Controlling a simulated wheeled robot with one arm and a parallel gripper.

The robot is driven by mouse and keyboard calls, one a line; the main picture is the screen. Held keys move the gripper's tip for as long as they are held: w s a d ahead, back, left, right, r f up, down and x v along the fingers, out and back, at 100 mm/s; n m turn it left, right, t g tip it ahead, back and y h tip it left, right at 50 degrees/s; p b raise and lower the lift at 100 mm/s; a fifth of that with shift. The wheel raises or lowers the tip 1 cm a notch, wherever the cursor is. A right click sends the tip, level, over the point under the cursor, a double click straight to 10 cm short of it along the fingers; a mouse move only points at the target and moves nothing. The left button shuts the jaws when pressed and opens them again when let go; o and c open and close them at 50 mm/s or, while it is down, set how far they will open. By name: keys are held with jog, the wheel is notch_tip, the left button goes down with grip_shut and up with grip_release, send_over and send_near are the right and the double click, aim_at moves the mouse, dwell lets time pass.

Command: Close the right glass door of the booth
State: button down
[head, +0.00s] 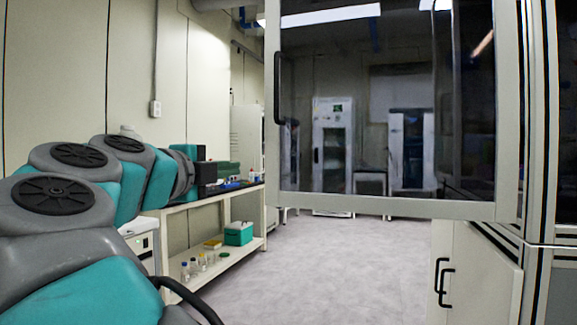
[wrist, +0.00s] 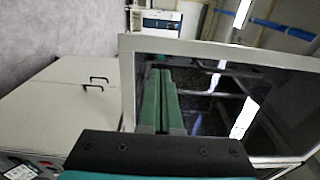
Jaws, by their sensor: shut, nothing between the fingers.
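The glass door (head: 395,205) has a pale frame and dark see-through glass, and fills the upper right of the head view. It stands swung out from the booth's post (head: 537,120) on the right. Its black handle (head: 278,88) is on the left frame edge. In the head view, my gripper (head: 232,170) is left of and below this handle, apart from it in the picture. In the wrist view, my gripper (wrist: 161,72) has its green fingers together and empty, overlapping the door frame (wrist: 128,95) and glass. I cannot tell whether they touch the door.
A pale cabinet (head: 475,275) with black handles is under the booth at right. At left, a shelf bench (head: 215,195) holds small items and a teal box (head: 238,233). Grey floor (head: 330,270) is clear between them. White cabinets stand at the back.

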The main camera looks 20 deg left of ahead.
aim_at(272, 164)
jog(key=w, duration=0.4)
jog(key=w+d+p, duration=0.1)
jog(key=w, duration=0.4)
jog(key=w+d, duration=0.1)
jog(key=w, duration=0.3)
jog(key=shift+w+d+r, duration=0.1)
jog(key=shift+w+d, duration=0.1)
jog(key=shift+w, duration=0.1)
jog(key=shift+a, duration=0.1)
